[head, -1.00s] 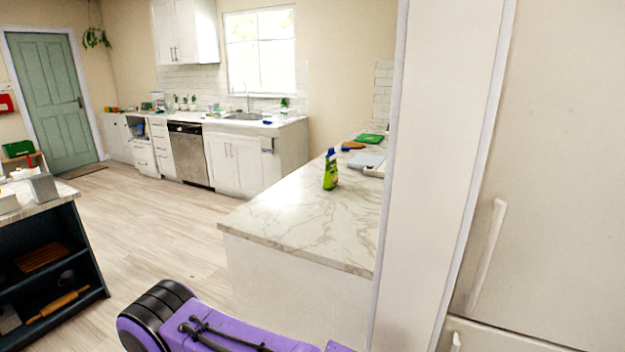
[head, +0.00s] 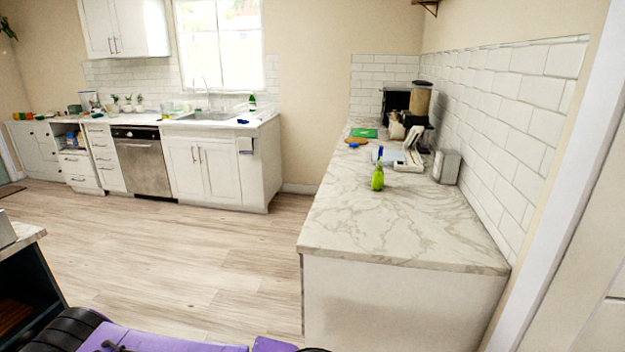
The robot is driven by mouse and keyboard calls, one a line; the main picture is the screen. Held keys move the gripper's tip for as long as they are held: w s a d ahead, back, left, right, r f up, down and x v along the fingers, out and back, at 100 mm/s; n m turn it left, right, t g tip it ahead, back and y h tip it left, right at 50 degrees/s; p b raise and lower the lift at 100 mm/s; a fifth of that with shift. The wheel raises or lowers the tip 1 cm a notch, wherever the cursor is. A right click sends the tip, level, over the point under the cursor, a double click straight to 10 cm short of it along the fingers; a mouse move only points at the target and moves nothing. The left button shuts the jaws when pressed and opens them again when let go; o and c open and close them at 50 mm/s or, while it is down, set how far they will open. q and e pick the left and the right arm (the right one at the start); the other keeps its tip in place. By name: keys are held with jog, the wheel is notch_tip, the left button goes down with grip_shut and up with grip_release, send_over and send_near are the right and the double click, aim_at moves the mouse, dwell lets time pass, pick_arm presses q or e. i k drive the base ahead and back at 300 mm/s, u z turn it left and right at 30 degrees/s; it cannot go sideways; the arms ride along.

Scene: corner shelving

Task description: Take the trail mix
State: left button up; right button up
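I cannot make out any trail mix in the head view. The marble counter (head: 420,228) in front of me holds a green spray bottle (head: 378,176) and several items further back. A purple part of my own body shows at the bottom left. Neither of my grippers is in view.
On the counter stand a coffee machine (head: 420,105), a green board (head: 364,133) and a grey toaster-like box (head: 446,167). A dark island (head: 30,285) is at the left edge. A far counter has a sink (head: 205,116). The wooden floor (head: 200,240) between is clear.

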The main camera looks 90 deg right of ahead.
aim_at(378, 177)
jog(key=i, duration=0.15)
jog(key=z, duration=1.35)
